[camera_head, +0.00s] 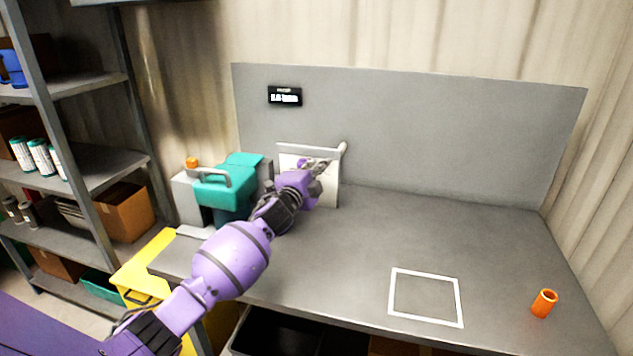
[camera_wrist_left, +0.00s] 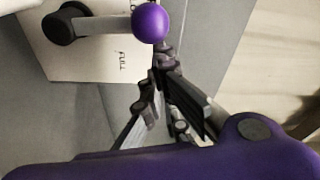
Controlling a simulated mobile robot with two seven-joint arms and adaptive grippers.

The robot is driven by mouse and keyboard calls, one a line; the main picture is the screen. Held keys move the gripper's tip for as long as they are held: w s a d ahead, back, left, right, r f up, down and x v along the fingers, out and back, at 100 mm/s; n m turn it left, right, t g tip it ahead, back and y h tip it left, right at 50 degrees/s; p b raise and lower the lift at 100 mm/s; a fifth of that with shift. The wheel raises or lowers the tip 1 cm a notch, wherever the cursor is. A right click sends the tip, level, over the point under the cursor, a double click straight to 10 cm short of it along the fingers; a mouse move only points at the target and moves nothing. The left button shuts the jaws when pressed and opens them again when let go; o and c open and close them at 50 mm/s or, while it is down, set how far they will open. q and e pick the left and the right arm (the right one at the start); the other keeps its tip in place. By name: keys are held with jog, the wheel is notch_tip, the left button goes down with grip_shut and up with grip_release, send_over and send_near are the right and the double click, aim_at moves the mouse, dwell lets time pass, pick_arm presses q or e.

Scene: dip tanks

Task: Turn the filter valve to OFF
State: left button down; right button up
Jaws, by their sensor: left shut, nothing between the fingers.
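The filter valve is a pale panel (camera_head: 331,192) standing at the back left of the bench, partly hidden by my left arm in the head view. In the left wrist view the panel (camera_wrist_left: 95,65) carries a lever (camera_wrist_left: 105,24) running from a dark pivot (camera_wrist_left: 62,24) to a purple ball knob (camera_wrist_left: 150,23). The word FULL shows beside the lever; another label is cut off at the top. My left gripper (camera_head: 322,165) is at the panel, shut and empty. Its fingertips (camera_wrist_left: 163,60) are right by the knob; I cannot tell whether they touch it. My right gripper is out of view.
A teal-and-grey machine (camera_head: 228,187) stands left of the panel, close to my arm. A small dark display (camera_head: 285,96) is on the grey backboard (camera_head: 430,130). A white square outline (camera_head: 427,271) and an orange cylinder (camera_head: 544,303) are at right. The bench's middle is clear.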

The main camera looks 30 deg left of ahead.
pick_arm(q)
jog(key=a+n, duration=0.1)
jog(key=n, duration=0.1)
jog(key=a+r+n, duration=0.1)
jog(key=a+n, duration=0.1)
jog(key=shift+s+a+t, duration=0.1)
jog(key=shift+s+t, duration=0.1)
jog(key=shift+t, duration=0.1)
jog(key=shift+s+a+f+n+y+p, duration=0.1)
jog(key=shift+s+a+n+y+p, duration=0.15)
jog(key=shift+a+n, duration=0.85)
jog(key=shift+s+a+f+n+y+p, duration=0.15)
jog(key=shift+s+a+n+y, duration=0.1)
jog(key=shift+a+n, duration=0.85)
jog(key=shift+d+n, duration=0.2)
jog(key=shift+n, duration=0.1)
jog(key=shift+r, duration=0.15)
